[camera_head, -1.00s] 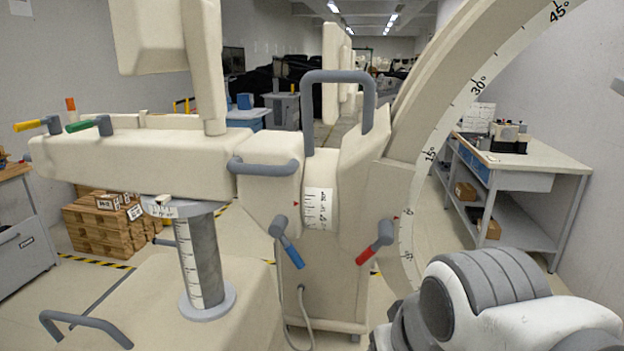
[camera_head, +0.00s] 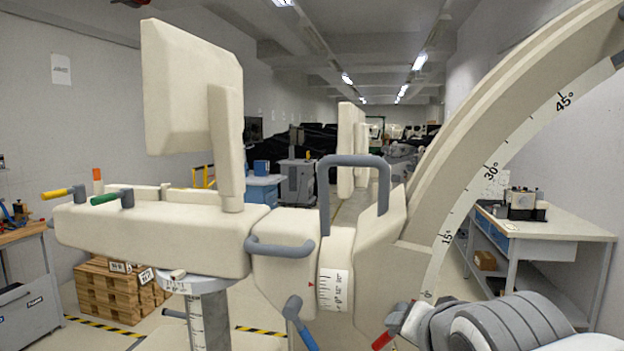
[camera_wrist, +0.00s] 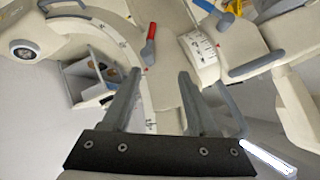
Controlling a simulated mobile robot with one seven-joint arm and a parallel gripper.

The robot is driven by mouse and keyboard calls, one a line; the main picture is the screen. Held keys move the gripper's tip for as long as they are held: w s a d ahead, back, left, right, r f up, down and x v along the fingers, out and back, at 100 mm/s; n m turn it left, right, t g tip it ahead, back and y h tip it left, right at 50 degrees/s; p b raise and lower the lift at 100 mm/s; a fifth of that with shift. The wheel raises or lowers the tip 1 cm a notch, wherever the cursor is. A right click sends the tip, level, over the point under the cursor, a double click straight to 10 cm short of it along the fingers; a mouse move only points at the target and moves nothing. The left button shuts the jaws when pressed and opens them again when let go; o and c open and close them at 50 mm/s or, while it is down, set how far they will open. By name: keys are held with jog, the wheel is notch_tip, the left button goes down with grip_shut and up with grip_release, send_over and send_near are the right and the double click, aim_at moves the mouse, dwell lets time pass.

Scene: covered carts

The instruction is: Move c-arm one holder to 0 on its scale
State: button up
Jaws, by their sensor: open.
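C-arm one is a large cream machine. Its curved arc (camera_head: 470,190) carries a scale (camera_head: 490,170) marked 15, 30 and 45, with a likely 0 low down near a small red pointer; the exact reading is unclear. The holder (camera_head: 375,262) grips the arc and has a red-tipped lever (camera_head: 382,341). Beside it a white drum scale (camera_head: 336,289) has a red pointer; its numbers are too small to read. In the wrist view my gripper (camera_wrist: 159,75) is open and empty, its fingers pointing toward the holder near the red lever (camera_wrist: 148,45) and drum scale (camera_wrist: 199,49).
A grey loop handle (camera_head: 355,163) stands above the holder, and a grey side handle (camera_head: 280,246) juts out left. A blue lever (camera_head: 306,338) hangs below. A workbench (camera_head: 545,225) stands at right. Stacked boxes (camera_head: 110,290) stand at left.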

jog(key=w+r+m+t+p, duration=0.1)
jog(key=w+r+m+t, duration=0.35)
jog(key=r, duration=0.45)
jog(key=m+t+y+p, duration=0.1)
jog(key=m+t+y, duration=0.2)
jog(key=m, duration=0.2)
send_near(356, 162)
jog(key=shift+n, duration=0.25)
jog(key=shift+w+a+r+p, duration=0.1)
jog(key=shift+w+a+p, duration=0.1)
jog(key=shift+w, duration=1.6)
jog(key=shift+w+a+r+p, duration=0.15)
jog(key=shift+w+p, duration=0.1)
jog(key=shift+w, duration=1.6)
jog(key=shift+w+a+r+p, duration=0.1)
jog(key=shift+w+p, duration=0.1)
jog(key=shift+w, duration=1.6)
grip_shut()
